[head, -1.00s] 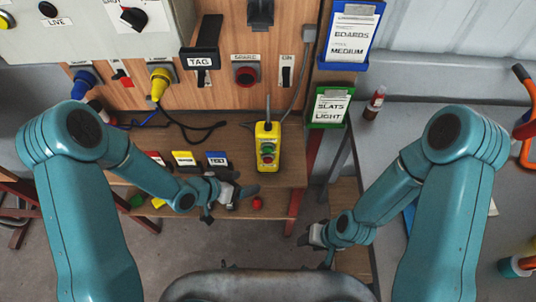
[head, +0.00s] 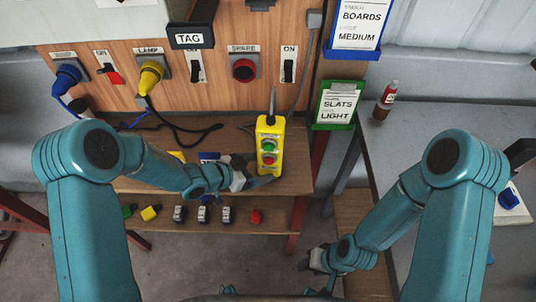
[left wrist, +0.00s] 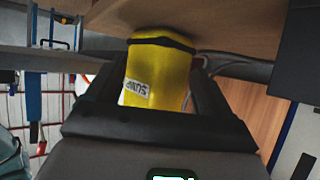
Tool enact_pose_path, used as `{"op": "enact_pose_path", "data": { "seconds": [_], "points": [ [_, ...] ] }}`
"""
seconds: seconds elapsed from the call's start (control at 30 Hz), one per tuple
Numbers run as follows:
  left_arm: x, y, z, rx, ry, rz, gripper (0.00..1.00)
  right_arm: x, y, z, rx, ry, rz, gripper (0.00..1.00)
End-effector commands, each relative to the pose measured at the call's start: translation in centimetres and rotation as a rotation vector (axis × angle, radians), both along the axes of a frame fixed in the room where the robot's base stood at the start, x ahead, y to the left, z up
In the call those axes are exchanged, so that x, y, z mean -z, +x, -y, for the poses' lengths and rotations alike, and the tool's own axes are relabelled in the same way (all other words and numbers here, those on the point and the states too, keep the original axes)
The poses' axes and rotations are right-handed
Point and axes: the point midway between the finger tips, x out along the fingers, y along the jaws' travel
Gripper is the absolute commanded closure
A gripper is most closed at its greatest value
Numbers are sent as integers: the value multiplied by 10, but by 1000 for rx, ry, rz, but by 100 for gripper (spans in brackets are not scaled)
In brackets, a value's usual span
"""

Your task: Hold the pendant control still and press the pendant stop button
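The yellow pendant control (head: 269,135) hangs upright from a cable in front of the wooden panel. A green button (head: 268,146) sits above the red stop button (head: 269,159) on its front. My left gripper (head: 258,177) is at the pendant's lower end. In the left wrist view the yellow pendant body (left wrist: 158,72) stands between the two dark fingers (left wrist: 160,95), with narrow gaps seen beside it; the fingers look open around it. The buttons are hidden there. My right gripper (head: 318,262) is low at centre right, away from the pendant; its fingers are too small to judge.
A lower shelf (head: 185,229) holds several small blocks. Green (head: 335,104) and blue sign holders stand right of the pendant.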

Motion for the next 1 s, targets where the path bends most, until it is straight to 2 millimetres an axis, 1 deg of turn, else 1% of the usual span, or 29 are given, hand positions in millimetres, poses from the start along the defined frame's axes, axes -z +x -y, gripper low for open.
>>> {"op": "enact_pose_path", "data": {
  "seconds": [0.03, 0.2, 0.4, 0.63, 0.67, 0.7, 0.73, 0.77, 0.8, 0.83, 0.87, 0.9, 1.0],
  "points": [
    [9, 3, 6, 4, 1, 1, 19, 10, 0, 0, 0, 0, 0, 57],
    [16, 12, 19, 2, 0, -1, 19, 19, 0, 0, 0, 0, 0, 57],
    [18, 17, 25, 1, 1, -1, 19, 21, 0, 0, 0, 0, 0, 57],
    [17, 17, 25, 1, 1, -2, 19, 21, 0, 0, 0, 0, 0, 57],
    [17, 17, 25, 1, 1, -2, 25, 21, 0, 0, 0, 0, 0, 57],
    [17, 17, 25, 1, 1, -2, 38, 21, 0, 0, 0, 0, 0, 57],
    [17, 17, 25, 1, 1, -1, 47, 21, 0, 0, 0, 0, 0, 57],
    [17, 17, 25, 1, 1, -1, 54, 21, 0, 0, 0, 0, 0, 57],
    [17, 17, 25, 1, 1, -1, 66, 21, 0, 0, 0, 0, 0, 57],
    [17, 17, 25, 1, 1, -1, 75, 21, 0, 0, 0, 0, 0, 57],
    [17, 17, 25, 1, 1, -1, 89, 21, 0, 0, 0, 0, 0, 57],
    [17, 17, 25, 1, 1, -1, 100, 21, 0, 0, 0, 0, 0, 57],
    [17, 17, 25, 1, 1, -1, 100, 21, 0, 0, 0, 0, 0, 57]
  ]
}}
